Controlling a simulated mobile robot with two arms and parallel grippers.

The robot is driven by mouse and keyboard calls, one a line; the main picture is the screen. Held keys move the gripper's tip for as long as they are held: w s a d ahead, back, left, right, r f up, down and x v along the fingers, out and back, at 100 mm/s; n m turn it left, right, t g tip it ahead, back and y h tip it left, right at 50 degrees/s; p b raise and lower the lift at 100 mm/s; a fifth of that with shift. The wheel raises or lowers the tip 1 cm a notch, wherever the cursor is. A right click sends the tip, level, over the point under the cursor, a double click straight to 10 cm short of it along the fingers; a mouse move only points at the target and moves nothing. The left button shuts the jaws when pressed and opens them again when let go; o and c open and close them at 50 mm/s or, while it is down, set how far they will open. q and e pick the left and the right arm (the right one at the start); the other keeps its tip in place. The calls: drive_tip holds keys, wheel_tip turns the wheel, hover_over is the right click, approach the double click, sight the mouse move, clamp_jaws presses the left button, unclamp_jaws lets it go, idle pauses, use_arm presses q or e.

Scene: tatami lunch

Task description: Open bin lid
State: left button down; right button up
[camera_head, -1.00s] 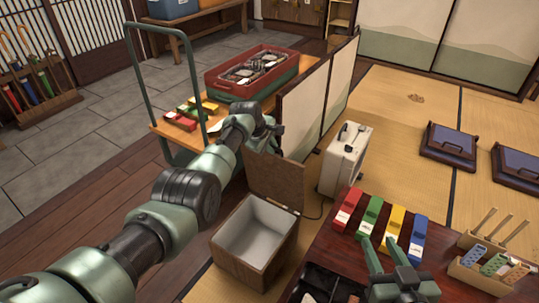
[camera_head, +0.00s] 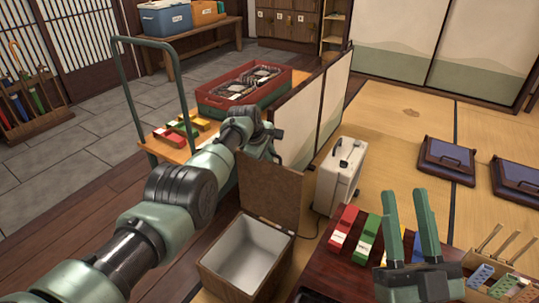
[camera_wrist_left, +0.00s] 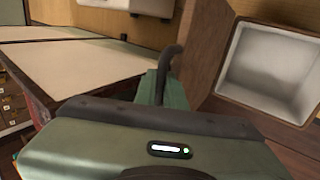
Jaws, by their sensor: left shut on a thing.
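The bin (camera_head: 208,267) is a brown wooden box with a pale grey inside, standing on the floor left of the dark table. Its lid (camera_head: 270,198) is raised and stands roughly upright at the bin's back edge, so the inside shows. My left gripper (camera_head: 268,146) is at the lid's top edge, its fingertips mostly hidden. In the left wrist view the gripper (camera_wrist_left: 167,82) is shut at a dark curved handle (camera_wrist_left: 172,56) beside the brown lid (camera_wrist_left: 205,40), and the open bin (camera_wrist_left: 228,85) lies right. My right gripper (camera_head: 412,215) is open and empty above the table.
A folding screen (camera_head: 318,110) and a white case (camera_head: 341,175) stand close behind the lid. A trolley (camera_head: 165,150) with a red crate (camera_head: 205,100) is behind my left arm. Coloured boxes (camera_head: 343,228) and a cutlery holder (camera_head: 476,262) are on the table.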

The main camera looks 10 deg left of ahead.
use_arm(q)
drive_tip(key=shift+s+f, duration=0.1)
drive_tip(key=shift+f, duration=0.2)
